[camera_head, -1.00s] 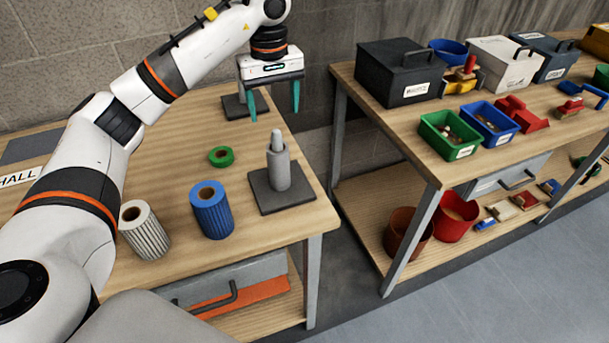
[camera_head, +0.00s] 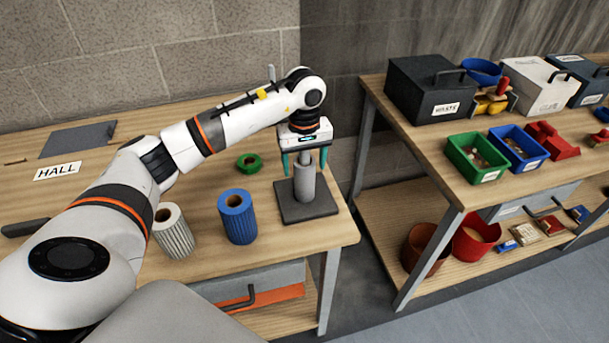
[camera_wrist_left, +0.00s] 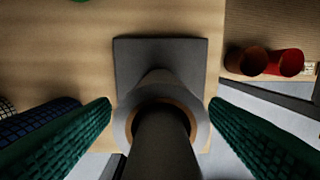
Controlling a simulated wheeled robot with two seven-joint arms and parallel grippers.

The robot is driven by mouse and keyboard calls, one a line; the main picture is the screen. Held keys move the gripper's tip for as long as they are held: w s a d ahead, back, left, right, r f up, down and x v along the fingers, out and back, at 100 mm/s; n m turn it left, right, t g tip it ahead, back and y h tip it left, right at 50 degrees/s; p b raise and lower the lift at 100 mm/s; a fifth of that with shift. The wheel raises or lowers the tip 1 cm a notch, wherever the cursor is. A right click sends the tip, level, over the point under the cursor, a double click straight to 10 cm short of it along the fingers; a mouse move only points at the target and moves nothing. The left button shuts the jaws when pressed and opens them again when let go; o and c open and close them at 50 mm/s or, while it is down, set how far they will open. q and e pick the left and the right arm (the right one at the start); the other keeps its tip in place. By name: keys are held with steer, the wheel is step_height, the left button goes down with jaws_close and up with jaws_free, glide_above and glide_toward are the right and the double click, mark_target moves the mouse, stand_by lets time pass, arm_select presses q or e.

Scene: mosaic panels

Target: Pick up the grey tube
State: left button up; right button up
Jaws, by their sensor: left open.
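The grey tube (camera_head: 304,186) stands upright around a peg on a dark square base (camera_head: 318,208) near the bench's right end. In the left wrist view the tube (camera_wrist_left: 121,128) shows from above as a grey ring with a brown inner edge, and the peg (camera_wrist_left: 165,155) rises through it. My left gripper (camera_head: 305,166) is open over the tube, pointing down. Its green fingers are to the left and right of the peg and tube in the left wrist view (camera_wrist_left: 160,104). I cannot tell whether they touch the tube. My right gripper is not in view.
A blue roll (camera_head: 238,217), a ribbed white roll (camera_head: 173,232) and a green ring (camera_head: 249,163) are left of the base. A HALL label (camera_head: 58,171) and grey plate (camera_head: 78,139) lie further left. A second bench (camera_head: 400,130) with boxes and bins stands right, across a gap.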

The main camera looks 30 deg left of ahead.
arm_select(q)
steer(key=shift+c, duration=0.5)
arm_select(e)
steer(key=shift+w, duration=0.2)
arm_select(q)
steer(key=c, duration=1.2)
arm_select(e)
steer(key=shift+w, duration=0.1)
arm_select(q)
steer(key=shift+r, duration=0.15)
